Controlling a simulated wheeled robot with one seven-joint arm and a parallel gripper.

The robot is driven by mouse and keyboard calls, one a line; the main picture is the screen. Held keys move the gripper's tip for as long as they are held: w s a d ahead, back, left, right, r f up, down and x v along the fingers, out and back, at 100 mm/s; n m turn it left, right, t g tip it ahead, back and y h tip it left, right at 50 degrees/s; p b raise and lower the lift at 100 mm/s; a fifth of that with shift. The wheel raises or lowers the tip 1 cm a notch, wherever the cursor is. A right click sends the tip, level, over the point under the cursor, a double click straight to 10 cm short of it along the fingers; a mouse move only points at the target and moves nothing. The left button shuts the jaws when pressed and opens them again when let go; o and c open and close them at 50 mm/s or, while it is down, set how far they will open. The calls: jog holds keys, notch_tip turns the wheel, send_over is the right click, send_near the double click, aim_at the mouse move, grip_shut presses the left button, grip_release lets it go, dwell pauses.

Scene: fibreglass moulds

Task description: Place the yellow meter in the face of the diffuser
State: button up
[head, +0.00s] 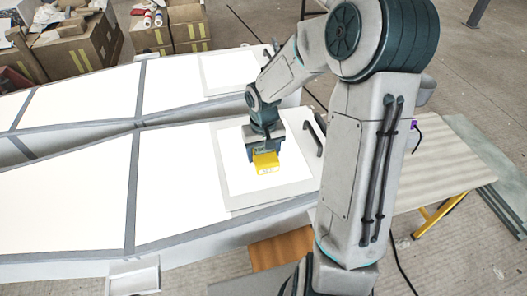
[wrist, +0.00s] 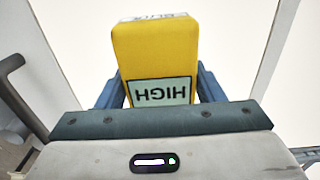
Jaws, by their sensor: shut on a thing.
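The yellow meter (head: 266,162) is held in my gripper (head: 264,153), over the bright white square panel (head: 240,178) that looks like the diffuser face. In the wrist view the yellow meter (wrist: 153,48) sits between the two blue fingers of my gripper (wrist: 158,88), with a label reading HIGH upside down in the picture. My gripper is shut on it. Whether the meter touches the white face is hard to tell against the glare.
A dark curved handle (head: 313,138) stands right of the held meter, close to my wrist. Long white panels with grey borders (head: 133,190) spread to the left. Cardboard boxes (head: 75,50) are at the back left. A pale workbench (head: 440,170) stands at the right.

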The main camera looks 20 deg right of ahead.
aim_at(263, 150)
jog(key=o, duration=1.1)
jog(key=shift+f, duration=0.1)
jog(key=shift+c, duration=0.2)
notch_tip(263, 150, up, 12)
jog(key=f+b, duration=0.1)
jog(key=s+r+t, duration=0.2)
jog(key=s, duration=0.7)
jog(key=s+r+t, duration=0.1)
jog(key=s+r, duration=0.2)
jog(key=s, duration=0.6)
jog(key=shift+t, duration=0.4)
jog(key=shift+s+d, duration=0.1)
